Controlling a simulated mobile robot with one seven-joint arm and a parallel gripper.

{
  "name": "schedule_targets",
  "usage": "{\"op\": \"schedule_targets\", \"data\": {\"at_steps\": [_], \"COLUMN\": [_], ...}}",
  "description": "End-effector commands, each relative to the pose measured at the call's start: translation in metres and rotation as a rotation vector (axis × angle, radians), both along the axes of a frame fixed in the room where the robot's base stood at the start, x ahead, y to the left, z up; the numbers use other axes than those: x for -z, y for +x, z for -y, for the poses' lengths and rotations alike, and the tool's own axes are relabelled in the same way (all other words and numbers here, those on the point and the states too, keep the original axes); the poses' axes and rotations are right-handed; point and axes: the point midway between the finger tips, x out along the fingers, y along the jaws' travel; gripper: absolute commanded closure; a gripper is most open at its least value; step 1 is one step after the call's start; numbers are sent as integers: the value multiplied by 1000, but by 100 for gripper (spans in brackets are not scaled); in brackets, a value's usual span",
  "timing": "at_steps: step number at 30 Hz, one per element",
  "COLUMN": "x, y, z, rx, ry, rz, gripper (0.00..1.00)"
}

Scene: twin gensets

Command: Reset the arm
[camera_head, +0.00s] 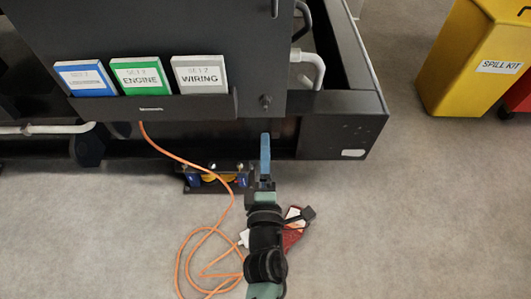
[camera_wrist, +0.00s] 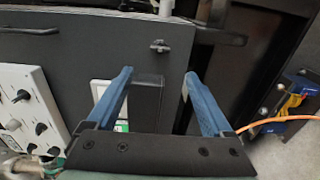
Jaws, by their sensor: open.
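My gripper (camera_head: 265,150) is at the end of my arm, in front of the dark genset frame (camera_head: 345,125), below and right of the binder rack. In the wrist view my gripper (camera_wrist: 157,88) shows two blue fingers spread apart with nothing between them. Behind the fingers is a dark panel (camera_wrist: 95,50) with a small latch or knob. My arm reaches up from the bottom of the head view and covers part of the floor and of the things lying there.
An orange cable (camera_head: 185,245) loops over the floor beside my arm. A red-and-white item (camera_head: 292,236) lies there too. A yellow spill kit bin (camera_head: 470,60) stands right.

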Motion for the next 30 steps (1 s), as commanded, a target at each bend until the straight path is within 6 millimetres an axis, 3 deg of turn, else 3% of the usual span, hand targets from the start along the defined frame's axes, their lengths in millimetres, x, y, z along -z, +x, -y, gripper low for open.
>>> {"op": "schedule_targets", "data": {"at_steps": [12, 14, 16, 20, 24, 30], "x": [-1, -9, -31, -105, -213, -366], "y": [1, 4, 12, 34, 45, 21], "z": [0, 2, 6, 21, 33, 34], "rx": [0, 6, 17, 46, 33, -112], "ry": [2, 16, 58, 218, 479, 892], "rz": [2, 15, 49, 164, 324, 526], "gripper": [15, 15, 15, 15, 15, 15]}}
